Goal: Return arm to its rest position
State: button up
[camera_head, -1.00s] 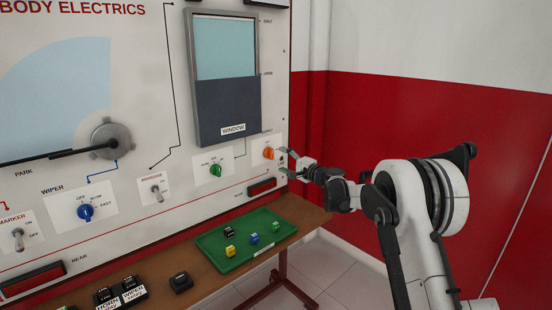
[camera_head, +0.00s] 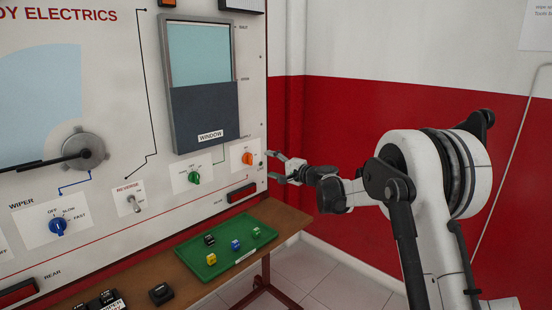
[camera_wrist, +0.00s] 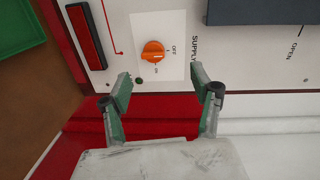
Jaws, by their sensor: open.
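My gripper (camera_head: 276,169) is open and empty in front of the right edge of the trainer board. The orange supply knob (camera_head: 248,158) is just left of its fingertips in the head view, with a small gap. In the wrist view my gripper (camera_wrist: 165,90) has its two fingers spread apart. The orange knob (camera_wrist: 152,52) lies beyond the fingertips there, on a white plate with OFF and ON marks. My arm stretches from the lower right toward the board.
The board (camera_head: 110,90) fills the left, with a green knob (camera_head: 194,177) and a blue wiper knob (camera_head: 58,226). A green tray (camera_head: 195,268) with several coloured cubes sits on the brown bench (camera_head: 290,214) below. A red wall (camera_head: 340,110) stands behind my arm, with open room between.

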jog(key=s+d+r+n+g+h, duration=0.1)
jog(key=s+d+r+n+h, duration=0.15)
jog(key=s, duration=0.65)
jog(key=s+d+r+n+g+h, duration=0.1)
jog(key=s+d+r, duration=0.2)
jog(key=s, duration=0.6)
jog(key=s+d+r+n+g+h, duration=0.1)
jog(key=s+d+r+h, duration=0.15)
jog(key=s, duration=0.55)
jog(key=s+d+f+n+h, duration=0.1)
jog(key=s+d+f+h, duration=0.1)
jog(key=s, duration=0.9)
jog(key=s+d+f+n+g+h+p, duration=0.1)
jog(key=s+d+f+h, duration=0.1)
jog(key=s+d+f, duration=0.2)
jog(key=s+d+f+n+h, duration=0.1)
jog(key=s+d, duration=0.7)
jog(key=s, duration=1)
notch_tip(320, 180, down, 3)
jog(key=shift+r+g+h+p, duration=0.15)
jog(key=shift+g+h+p, duration=0.25)
jog(key=shift+h, duration=0.4)
